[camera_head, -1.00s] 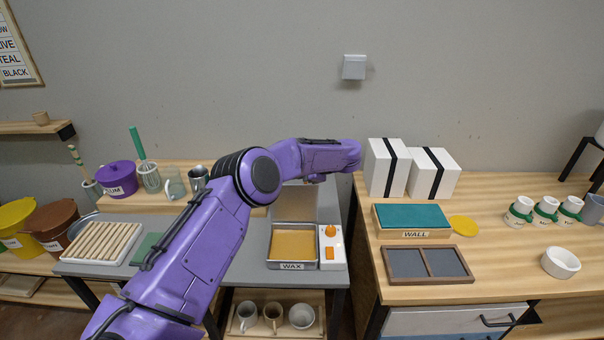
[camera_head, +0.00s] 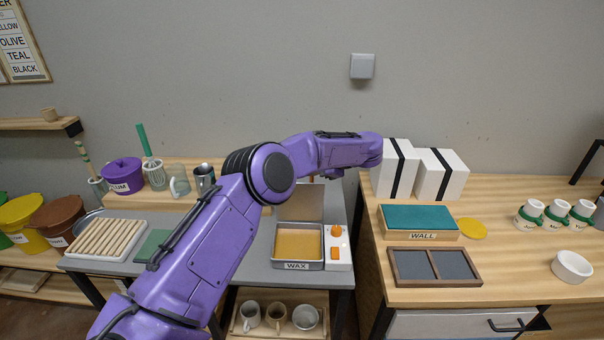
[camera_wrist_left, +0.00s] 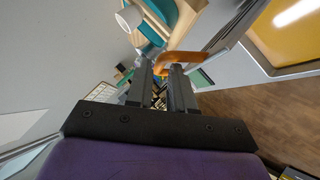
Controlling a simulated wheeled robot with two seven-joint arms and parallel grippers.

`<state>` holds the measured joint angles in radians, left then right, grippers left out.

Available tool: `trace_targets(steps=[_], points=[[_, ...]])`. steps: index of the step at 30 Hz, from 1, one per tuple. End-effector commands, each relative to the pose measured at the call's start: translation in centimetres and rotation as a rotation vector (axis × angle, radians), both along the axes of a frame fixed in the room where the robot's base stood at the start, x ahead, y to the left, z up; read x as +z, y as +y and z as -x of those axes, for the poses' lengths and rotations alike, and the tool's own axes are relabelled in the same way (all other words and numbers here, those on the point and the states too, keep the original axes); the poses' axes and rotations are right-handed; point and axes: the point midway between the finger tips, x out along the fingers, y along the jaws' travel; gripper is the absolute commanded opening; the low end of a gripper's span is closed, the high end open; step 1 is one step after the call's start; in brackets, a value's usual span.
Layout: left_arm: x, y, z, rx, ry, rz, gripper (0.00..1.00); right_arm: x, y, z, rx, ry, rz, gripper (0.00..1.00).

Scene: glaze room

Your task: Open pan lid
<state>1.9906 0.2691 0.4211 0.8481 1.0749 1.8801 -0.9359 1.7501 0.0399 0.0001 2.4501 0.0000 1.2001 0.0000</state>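The pan labelled WAX (camera_head: 298,265) stands on the grey table with yellow-orange wax inside. Its grey lid (camera_head: 303,203) is raised and upright at the pan's back edge. My left arm passes in front of the lid's upper part, and my left gripper is hidden in the head view. In the left wrist view my left gripper (camera_wrist_left: 160,70) has its two dark fingers apart. An orange curved handle (camera_wrist_left: 185,58) lies at the fingertips, with one end showing in the gap. Contact cannot be told. The wax (camera_wrist_left: 280,35) shows at upper right. My right gripper is out of view.
A white control box (camera_head: 338,252) with orange knobs is beside the pan. White boxes (camera_head: 432,178) and the WALL box (camera_head: 418,222) stand on the wooden table at right.

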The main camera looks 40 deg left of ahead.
Motion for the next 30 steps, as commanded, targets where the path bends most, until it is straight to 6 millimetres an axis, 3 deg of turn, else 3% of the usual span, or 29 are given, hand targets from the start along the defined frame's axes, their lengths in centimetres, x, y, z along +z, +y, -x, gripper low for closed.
trace_targets(steps=[3,9,30], points=[[1.3,-2.5,-0.3,-0.002,-0.003,-0.001,0.22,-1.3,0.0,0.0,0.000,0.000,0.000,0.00],[3.2,-4.8,-0.4,-0.001,-0.001,0.000,0.22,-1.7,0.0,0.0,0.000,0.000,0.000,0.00],[3.5,-5.1,-0.4,0.000,0.001,0.001,0.22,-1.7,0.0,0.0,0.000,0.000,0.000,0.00]])
